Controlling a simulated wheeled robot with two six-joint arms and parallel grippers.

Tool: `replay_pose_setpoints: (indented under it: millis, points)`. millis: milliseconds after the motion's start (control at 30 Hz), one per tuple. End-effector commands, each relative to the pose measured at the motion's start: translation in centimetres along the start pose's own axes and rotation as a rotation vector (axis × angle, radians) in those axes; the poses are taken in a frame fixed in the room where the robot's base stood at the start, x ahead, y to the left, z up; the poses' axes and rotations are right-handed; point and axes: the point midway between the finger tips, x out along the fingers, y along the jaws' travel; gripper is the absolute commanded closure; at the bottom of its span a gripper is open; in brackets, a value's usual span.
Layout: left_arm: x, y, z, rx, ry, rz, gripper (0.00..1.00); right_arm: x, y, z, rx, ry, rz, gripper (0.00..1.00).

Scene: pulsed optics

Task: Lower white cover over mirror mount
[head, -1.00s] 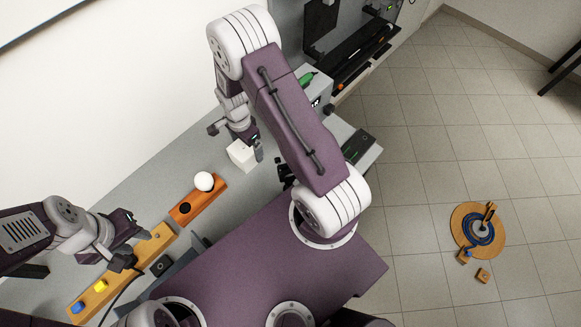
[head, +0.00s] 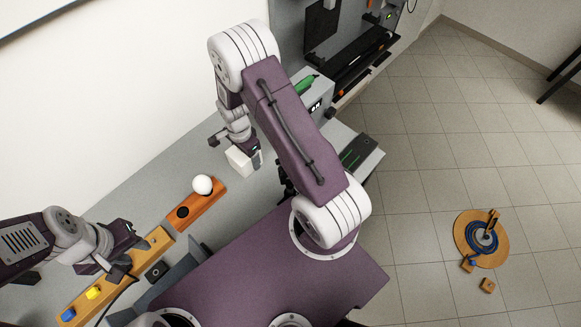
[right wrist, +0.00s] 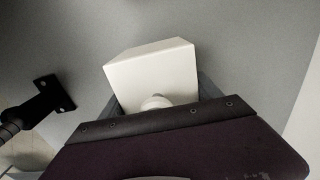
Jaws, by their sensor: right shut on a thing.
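A white box-shaped cover (head: 239,159) is in my right gripper (head: 236,147), above or on the grey bench. The right wrist view shows the cover (right wrist: 152,72) with a round white knob (right wrist: 155,102) on its near side; my right gripper is shut on it. I cannot tell whether the cover touches the bench. I cannot make out the mirror mount for sure; it may be hidden by the cover or my right arm. My left gripper (head: 127,246) looks open and empty, over the yellow-orange board at lower left.
An orange block (head: 192,209) with a white ball (head: 202,185) stands left of the cover. A yellow-orange board (head: 75,310) bears blue and yellow buttons. A black bracket (right wrist: 45,98) is left of the cover in the right wrist view. A device with a green top (head: 304,85) is behind my right arm.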

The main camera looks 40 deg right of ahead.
Motion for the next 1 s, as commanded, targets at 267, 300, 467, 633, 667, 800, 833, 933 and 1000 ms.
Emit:
replay_pose_setpoints:
  millis: [267,300,467,633,667,800,833,933,1000]
  points:
    - [-2.2,0.0,-0.2,0.000,0.000,0.000,0.64,-2.6,0.0,0.0,0.000,0.000,-0.001,1.00]
    - [-2.5,0.1,-0.3,0.000,0.000,0.000,0.64,-2.9,0.0,0.0,0.000,0.000,-0.001,1.00]
    - [-3.6,0.1,-0.4,0.000,0.000,0.000,0.64,-4.3,0.0,0.0,0.000,0.000,-0.001,1.00]
    - [-4.8,0.1,-0.5,0.000,0.000,0.000,0.64,-5.7,0.0,0.0,0.000,0.000,-0.001,1.00]
    - [-4.9,0.1,-0.5,0.000,0.000,0.000,0.64,-5.9,0.0,0.0,0.000,0.000,-0.001,1.00]
    - [-4.9,0.1,-0.5,0.000,0.000,0.000,0.64,-5.9,0.0,0.0,0.000,0.000,0.000,1.00]
    - [-4.8,0.1,-0.5,0.000,0.000,0.000,0.64,-5.9,0.0,0.0,0.000,0.000,0.000,1.00]
    - [-4.8,0.1,-0.5,0.000,0.000,0.000,0.64,-5.9,0.0,0.0,0.000,0.000,0.000,1.00]
    - [-4.8,0.1,-0.5,0.000,0.000,0.000,0.64,-5.9,0.0,0.0,0.000,0.000,0.000,1.00]
